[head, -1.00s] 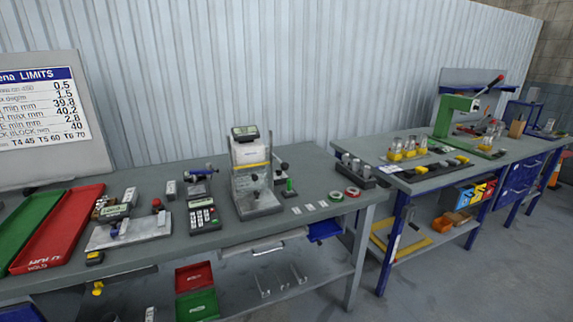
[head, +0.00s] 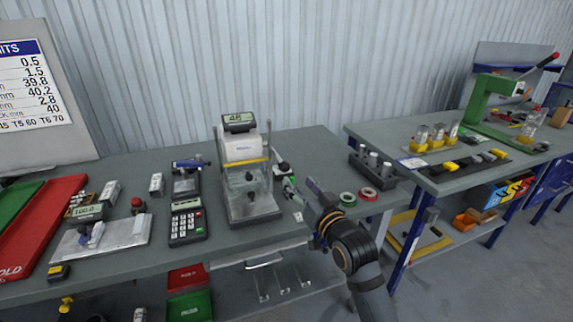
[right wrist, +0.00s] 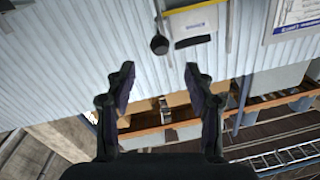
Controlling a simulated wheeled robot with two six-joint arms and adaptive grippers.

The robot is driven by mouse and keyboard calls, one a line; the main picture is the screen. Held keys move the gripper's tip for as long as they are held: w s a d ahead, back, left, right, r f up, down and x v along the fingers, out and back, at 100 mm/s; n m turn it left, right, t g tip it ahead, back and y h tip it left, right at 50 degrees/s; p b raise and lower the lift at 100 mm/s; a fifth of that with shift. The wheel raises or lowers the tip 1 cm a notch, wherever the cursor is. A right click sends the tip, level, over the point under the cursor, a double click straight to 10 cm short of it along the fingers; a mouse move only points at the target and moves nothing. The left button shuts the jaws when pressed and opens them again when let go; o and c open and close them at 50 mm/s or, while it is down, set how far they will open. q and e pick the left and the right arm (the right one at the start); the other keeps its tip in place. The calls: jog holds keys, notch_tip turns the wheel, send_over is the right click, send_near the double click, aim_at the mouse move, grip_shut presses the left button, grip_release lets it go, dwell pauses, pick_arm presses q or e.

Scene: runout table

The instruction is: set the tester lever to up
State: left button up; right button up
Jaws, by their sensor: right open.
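The tester (head: 243,150) is a white and grey machine with a small display on top and a yellow stripe. It stands on the near table. Its lever (head: 283,168), with a dark knob, is on its right side; its exact angle is hard to tell. My right gripper (head: 302,190) is open and empty, just right of the lever and apart from it. In the right wrist view the tester (right wrist: 197,22) appears upside down at the top. The dark round lever knob (right wrist: 159,44) lies ahead of and between the open fingers (right wrist: 158,76). My left gripper is out of view.
A keypad device (head: 187,222) stands left of the tester. Green (head: 347,199) and red (head: 368,194) rings lie to the right, close to my right arm. A black holder with metal cylinders (head: 372,165) is behind them. A red tray (head: 45,225) lies at the left.

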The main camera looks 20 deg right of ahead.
aim_at(288, 169)
jog(key=w, duration=0.3)
jog(key=w+p, duration=0.1)
jog(key=w, duration=0.2)
jog(key=w+a, duration=0.1)
jog(key=w, duration=0.2)
jog(key=shift+w+p, duration=0.15)
jog(key=shift+p, duration=0.15)
jog(key=shift+w, duration=0.55)
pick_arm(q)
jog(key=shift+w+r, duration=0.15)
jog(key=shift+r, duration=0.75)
pick_arm(e)
jog(key=shift+f, duration=0.1)
grip_shut()
